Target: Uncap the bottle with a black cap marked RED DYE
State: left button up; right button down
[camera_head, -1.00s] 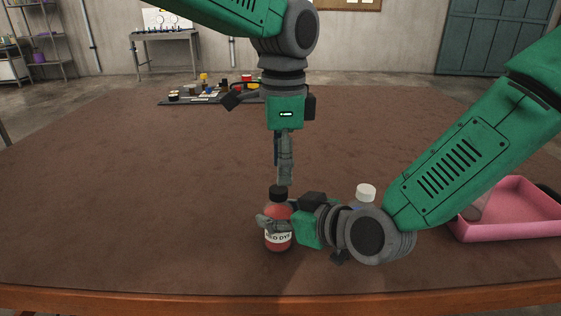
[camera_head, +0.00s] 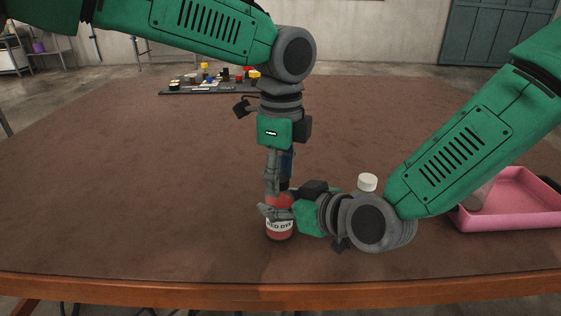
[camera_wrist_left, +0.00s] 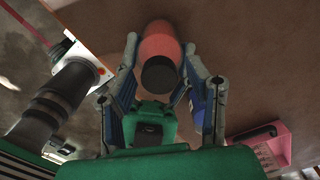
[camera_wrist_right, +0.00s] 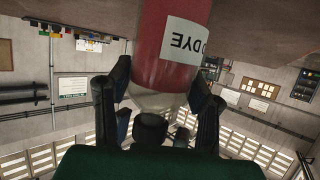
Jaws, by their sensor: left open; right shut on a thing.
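The RED DYE bottle (camera_head: 281,229) stands upright near the table's front edge, its white label facing the head camera. My right gripper (camera_head: 277,212) is shut on its body from the right; the right wrist view shows the red body (camera_wrist_right: 165,55) between its fingers. My left gripper (camera_head: 279,188) points straight down over the bottle, open. In the left wrist view the black cap (camera_wrist_left: 159,74) lies between its spread fingers, with a gap to at least one side. In the head view the fingers mostly hide the cap.
A white-capped bottle (camera_head: 367,183) stands behind my right wrist, mostly hidden. A pink tray (camera_head: 513,219) with a clear vessel (camera_head: 477,196) in it is at the right. A dark board (camera_head: 215,91) with small items lies far back. The table's left side is clear.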

pick_arm(q)
jog(key=shift+f, duration=0.1)
grip_shut()
jog(key=n, duration=1.2)
jog(key=shift+d, duration=0.1)
jog(key=n, duration=0.4)
jog(key=shift+s, duration=0.15)
jog(key=shift+r, duration=0.35)
jog(key=shift+r, duration=0.9)
